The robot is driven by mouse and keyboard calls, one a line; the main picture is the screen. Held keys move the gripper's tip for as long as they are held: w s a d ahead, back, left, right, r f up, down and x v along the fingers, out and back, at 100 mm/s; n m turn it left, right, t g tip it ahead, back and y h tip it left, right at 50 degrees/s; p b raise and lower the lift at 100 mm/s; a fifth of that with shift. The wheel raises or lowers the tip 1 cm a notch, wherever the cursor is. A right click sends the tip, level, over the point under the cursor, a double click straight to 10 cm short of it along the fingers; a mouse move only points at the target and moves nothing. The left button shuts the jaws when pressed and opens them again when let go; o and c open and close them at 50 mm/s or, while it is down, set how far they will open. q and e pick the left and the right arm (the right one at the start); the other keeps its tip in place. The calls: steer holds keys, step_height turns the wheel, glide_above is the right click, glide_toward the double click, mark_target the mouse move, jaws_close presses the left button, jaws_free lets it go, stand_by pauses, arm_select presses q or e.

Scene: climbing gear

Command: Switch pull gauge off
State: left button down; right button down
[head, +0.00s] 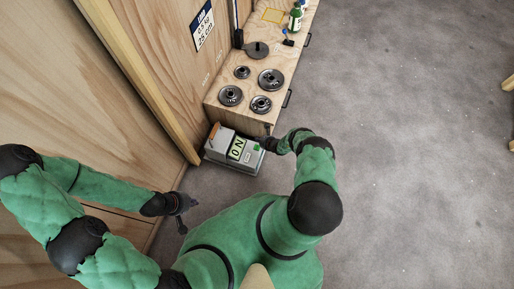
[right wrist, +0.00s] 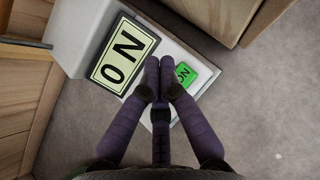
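The pull gauge (head: 219,158) is a grey box on the floor, in front of the wooden cabinet. Its display (head: 238,149) reads "ON"; the display also shows large in the right wrist view (right wrist: 124,55). A green button marked "ON" (right wrist: 183,74) sits beside the display. My right gripper (head: 262,143) is at the gauge's right end; in the right wrist view its purple fingertips (right wrist: 159,66) are together between display and button, partly covering the button's left edge. I cannot tell whether they touch it. My left gripper (head: 188,205) hangs away from the gauge, over the floor at left.
The wooden cabinet (head: 262,117) behind the gauge carries several dark weight plates (head: 271,79), a green bottle (head: 296,17) and a small brush-like item (head: 288,38). A wooden wall (head: 165,60) with a sign (head: 202,25) stands at left. Grey carpet (head: 410,130) is clear at right.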

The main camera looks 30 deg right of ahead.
steer(key=shift+s+r, duration=0.1)
steer(key=shift+r, duration=0.45)
steer(key=b, duration=0.6)
glide_above(258, 148)
step_height(258, 148, down, 7)
steer(key=shift+d+r, duration=0.1)
steer(key=shift+d, duration=0.05)
steer(key=shift+f, duration=1)
steer(key=shift+f, duration=0.15)
stand_by(0.5)
steer(key=shift+f, duration=0.3)
steer(key=shift+r+p, duration=0.1)
steer(key=shift+p, duration=0.2)
